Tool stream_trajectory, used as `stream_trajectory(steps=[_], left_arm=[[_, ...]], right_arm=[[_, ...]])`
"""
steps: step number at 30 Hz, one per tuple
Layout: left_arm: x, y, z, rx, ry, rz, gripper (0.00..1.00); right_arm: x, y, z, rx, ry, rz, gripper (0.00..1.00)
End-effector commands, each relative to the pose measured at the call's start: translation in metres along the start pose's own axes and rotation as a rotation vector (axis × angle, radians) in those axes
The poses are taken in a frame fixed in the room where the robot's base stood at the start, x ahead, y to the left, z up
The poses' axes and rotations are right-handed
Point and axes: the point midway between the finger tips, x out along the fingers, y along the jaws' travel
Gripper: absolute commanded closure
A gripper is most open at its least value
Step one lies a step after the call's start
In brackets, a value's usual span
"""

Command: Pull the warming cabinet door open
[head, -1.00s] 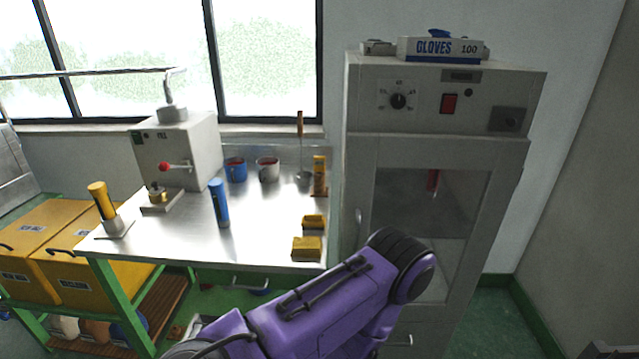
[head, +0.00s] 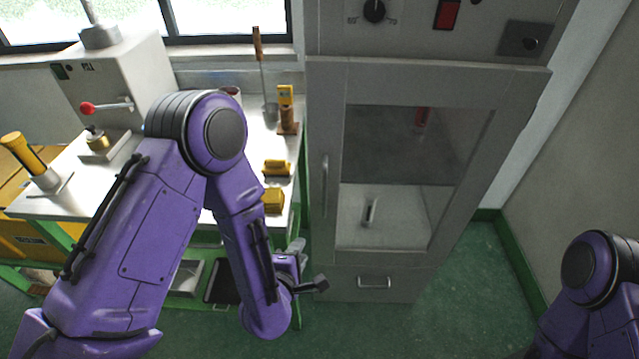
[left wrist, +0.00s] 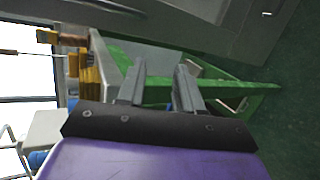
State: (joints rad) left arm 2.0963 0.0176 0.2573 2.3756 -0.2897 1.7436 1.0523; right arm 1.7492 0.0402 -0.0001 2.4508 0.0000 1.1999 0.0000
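The grey warming cabinet (head: 400,285) stands right of the bench in the head view. Its door (head: 322,120) with a glass window looks shut. A vertical bar handle (head: 325,185) is on the door's left side. My left gripper (head: 308,266) is in front of the cabinet's lower left edge, below and left of the handle, apart from it. In the left wrist view the left gripper's fingers (left wrist: 160,80) are spread with nothing between them, and the cabinet front (left wrist: 210,28) fills the top. My right arm shows at the lower right; its gripper is out of view.
The steel bench (head: 70,185) with a green frame stands left of the cabinet, bearing yellow blocks (head: 272,200) and a press (head: 120,75). A drawer handle (head: 375,283) is under the door. Green floor (head: 465,280) is clear to the right.

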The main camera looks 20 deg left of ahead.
Motion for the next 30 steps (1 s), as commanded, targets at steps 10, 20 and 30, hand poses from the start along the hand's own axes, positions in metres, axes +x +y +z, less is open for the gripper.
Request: stream_trajectory(steps=[10, 20, 30], left_arm=[[-0.005, 0.099, 0.049, -1.289, -0.312, 0.315, 0.65], [0.039, 0.128, 0.054, -1.366, -0.337, 0.325, 0.65], [0.088, 0.146, 0.056, -1.362, -0.336, 0.322, 0.65]], right_arm=[[0.005, -0.001, 0.002, 0.000, 0.001, -0.001, 0.17], [-0.015, 0.001, -0.007, 0.000, 0.002, -0.001, 0.17], [-0.026, 0.002, -0.011, 0.000, 0.002, -0.001, 0.17]])
